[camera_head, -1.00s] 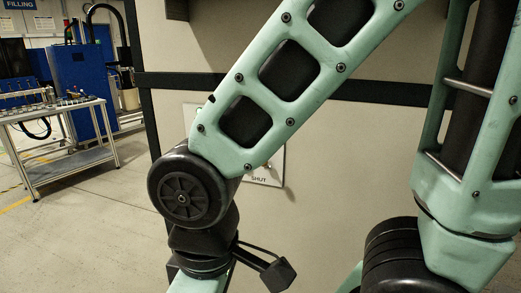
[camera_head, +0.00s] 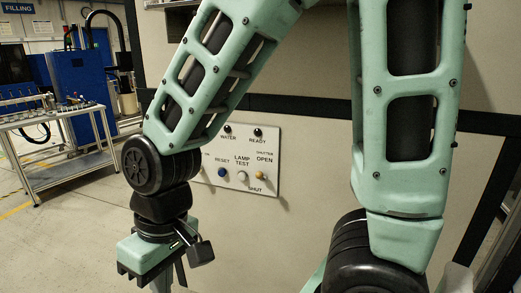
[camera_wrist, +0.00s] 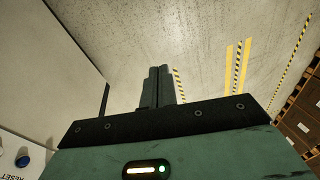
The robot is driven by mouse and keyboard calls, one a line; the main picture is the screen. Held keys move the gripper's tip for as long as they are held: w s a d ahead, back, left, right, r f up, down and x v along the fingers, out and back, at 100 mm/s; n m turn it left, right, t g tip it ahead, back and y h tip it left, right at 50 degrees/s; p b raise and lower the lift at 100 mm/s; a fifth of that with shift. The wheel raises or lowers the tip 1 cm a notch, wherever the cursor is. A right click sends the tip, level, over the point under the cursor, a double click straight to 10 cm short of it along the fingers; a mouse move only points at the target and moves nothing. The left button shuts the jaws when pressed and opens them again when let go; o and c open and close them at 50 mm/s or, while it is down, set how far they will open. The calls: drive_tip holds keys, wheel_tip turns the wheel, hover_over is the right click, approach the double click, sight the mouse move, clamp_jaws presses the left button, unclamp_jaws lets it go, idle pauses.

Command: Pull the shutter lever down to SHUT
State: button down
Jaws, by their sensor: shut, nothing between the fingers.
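The lever is not visible in the wrist view.
The panel carries a blue RESET button (camera_head: 222,173), a white LAMP TEST button (camera_head: 242,176) and dark lamps above. It is on a beige cabinet wall (camera_head: 310,215) with a black frame. A metal cart (camera_head: 60,150) stands at left. Floor is open between.

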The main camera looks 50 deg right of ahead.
drive_tip(key=w+d+r+m+t+p, duration=0.1)
drive_tip(key=w+d+r+m+p, duration=0.25)
drive_tip(key=w+d, duration=0.2)
drive_tip(key=w+d+r+m+t+h+p, duration=0.1)
drive_tip(key=w+d+r+m+p, duration=0.1)
drive_tip(key=w+d+m+p, duration=0.35)
drive_tip(key=w+d+r+m+t+p, duration=0.1)
drive_tip(key=w+d+r+m+p, duration=0.15)
drive_tip(key=d, duration=0.55)
drive_tip(key=d+r+m+h+p, duration=0.2)
drive_tip(key=d+m+p, duration=0.1)
drive_tip(key=d, duration=0.8)
drive_tip(key=s+d+r+m+h+p, duration=0.1)
drive_tip(key=d+r+m+h+p, duration=0.1)
drive_tip(key=d, duration=0.9)
drive_tip(key=shift+d+r+m+h+p, duration=0.25)
drive_tip(key=shift+r+m+h+p, duration=0.15)
drive_tip(key=shift+m+p, duration=0.5)
